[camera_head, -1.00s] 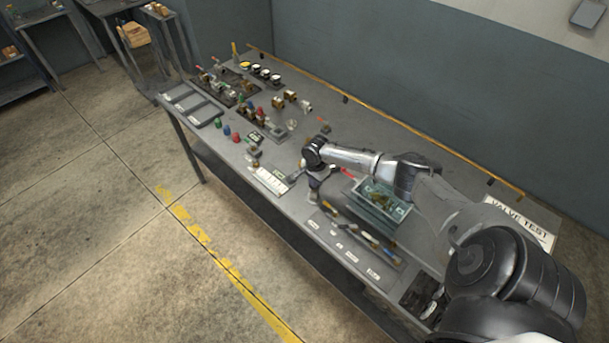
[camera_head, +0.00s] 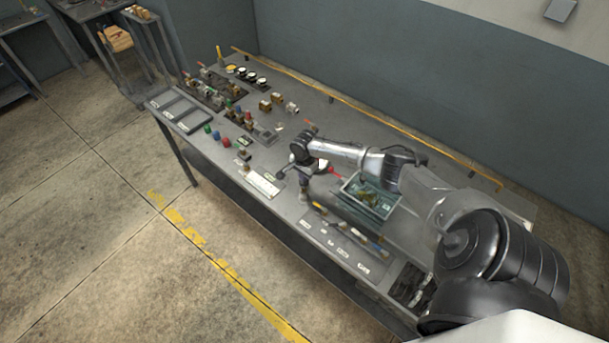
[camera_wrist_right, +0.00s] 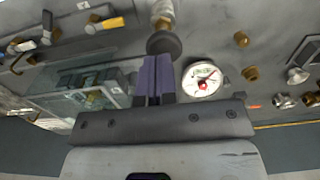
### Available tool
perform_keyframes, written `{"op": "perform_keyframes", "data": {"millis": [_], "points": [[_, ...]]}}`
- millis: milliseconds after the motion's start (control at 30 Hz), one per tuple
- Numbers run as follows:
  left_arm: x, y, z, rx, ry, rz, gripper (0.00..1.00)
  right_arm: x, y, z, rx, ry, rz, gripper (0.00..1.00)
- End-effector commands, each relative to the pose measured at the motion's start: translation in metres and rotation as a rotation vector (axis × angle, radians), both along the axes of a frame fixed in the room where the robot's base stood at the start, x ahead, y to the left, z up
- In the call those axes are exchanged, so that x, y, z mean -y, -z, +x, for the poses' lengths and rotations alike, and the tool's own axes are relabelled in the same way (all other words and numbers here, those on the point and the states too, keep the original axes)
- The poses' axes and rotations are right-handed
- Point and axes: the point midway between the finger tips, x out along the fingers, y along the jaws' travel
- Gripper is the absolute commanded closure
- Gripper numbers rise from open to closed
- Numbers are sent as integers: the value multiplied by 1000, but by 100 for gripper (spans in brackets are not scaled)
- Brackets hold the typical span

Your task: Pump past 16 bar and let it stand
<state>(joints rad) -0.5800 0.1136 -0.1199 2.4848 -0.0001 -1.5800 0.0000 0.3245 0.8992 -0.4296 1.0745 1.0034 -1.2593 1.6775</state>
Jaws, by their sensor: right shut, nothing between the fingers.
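My right gripper (camera_head: 303,192) hangs over the middle of the bench, pointing down. In the right wrist view its purple fingers (camera_wrist_right: 153,80) are shut with nothing between them. A round black cap or knob (camera_wrist_right: 163,43) on a threaded metal fitting (camera_wrist_right: 162,12) lies just beyond the fingertips; I cannot tell whether they touch. A white round pressure gauge (camera_wrist_right: 201,78) is right of the fingers; its dial is too small to read. A red-ended handle (camera_head: 336,172) shows beside the gripper in the head view. I cannot make out the pump body. My left gripper is not in view.
Tools lie along the front edge, near a white card (camera_head: 263,184). Valves, fittings and coloured caps (camera_head: 216,135) crowd the bench's left part. A yellow rail (camera_head: 400,134) edges the back.

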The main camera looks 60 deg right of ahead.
Motion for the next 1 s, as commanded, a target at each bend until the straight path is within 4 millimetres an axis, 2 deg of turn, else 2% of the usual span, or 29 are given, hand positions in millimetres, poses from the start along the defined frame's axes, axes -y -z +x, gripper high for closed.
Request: {"op": "perform_keyframes", "data": {"millis": [33, 200, 400, 600, 1000], "points": [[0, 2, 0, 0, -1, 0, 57, 2, -12, 0, 5, -4, -5, 100], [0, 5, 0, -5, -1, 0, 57, 1, -44, 0, 4, -2, -3, 100], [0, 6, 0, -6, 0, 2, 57, 1, -71, 0, 4, -1, -4, 100], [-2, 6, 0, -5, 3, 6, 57, 1, -84, 0, 4, -1, -2, 100], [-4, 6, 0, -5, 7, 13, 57, 1, -87, 0, 4, 0, -2, 100]]}}
